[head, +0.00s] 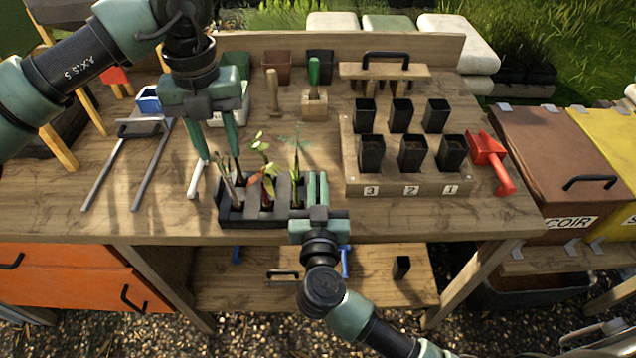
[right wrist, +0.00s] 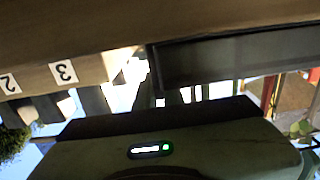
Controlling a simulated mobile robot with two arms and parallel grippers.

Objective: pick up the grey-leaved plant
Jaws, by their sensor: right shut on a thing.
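A black tray (head: 240,217) near the bench's front edge holds three plants in a row. The leftmost, with thin greyish stems and leaves, looks like the grey-leaved plant (head: 226,181). A red-and-yellow-leaved plant (head: 267,178) is in the middle and a green plant (head: 296,178) on the right. My left gripper (head: 221,157) points down, fingers apart, just above the grey-leaved plant; whether either finger touches it is unclear. My right gripper (head: 318,190) is shut at the tray's right end, apparently on its end wall. In the right wrist view a dark slab (right wrist: 240,60) fills part of the picture.
A wooden stand (head: 408,186) with several black pots and labels 3, 2, 1 is to the right. A red scoop (head: 490,155) lies beside it. A wooden dibber (head: 273,92) and a green-handled tool (head: 314,72) stand behind the tray. A metal frame (head: 138,128) lies to the left.

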